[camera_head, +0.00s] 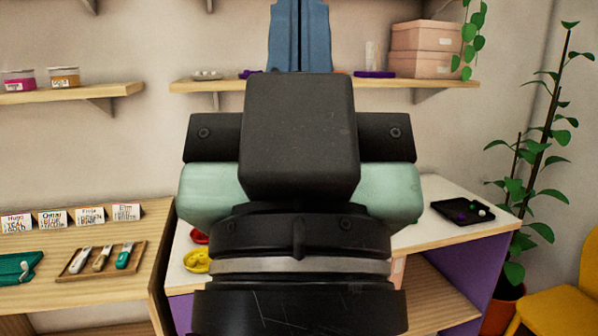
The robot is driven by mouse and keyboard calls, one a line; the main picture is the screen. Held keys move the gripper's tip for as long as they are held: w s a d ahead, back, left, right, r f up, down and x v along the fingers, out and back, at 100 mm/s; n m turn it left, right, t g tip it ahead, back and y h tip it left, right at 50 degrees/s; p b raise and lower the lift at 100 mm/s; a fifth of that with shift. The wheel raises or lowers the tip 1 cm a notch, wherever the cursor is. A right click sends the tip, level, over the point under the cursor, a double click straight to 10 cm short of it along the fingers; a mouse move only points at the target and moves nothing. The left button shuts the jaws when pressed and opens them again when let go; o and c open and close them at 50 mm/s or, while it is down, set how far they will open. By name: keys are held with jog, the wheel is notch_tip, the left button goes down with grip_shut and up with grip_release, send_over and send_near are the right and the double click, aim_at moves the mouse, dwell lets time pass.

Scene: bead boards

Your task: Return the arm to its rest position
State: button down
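My gripper (300,24) is raised in the centre of the view, seen from behind. The black gripper body and wrist hide the middle of the white-topped table behind.
A wall shelf (215,86) with pink boxes (425,50) is behind my gripper. The white tabletop (420,236) holds a black tray (462,212) and yellow rings (197,261). A wooden desk (90,290) stands left; plants (535,150) and a yellow chair (565,305) stand right.

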notch_tip(320, 180, up, 15)
jog(key=p, duration=1.3)
jog(key=shift+r, duration=0.2)
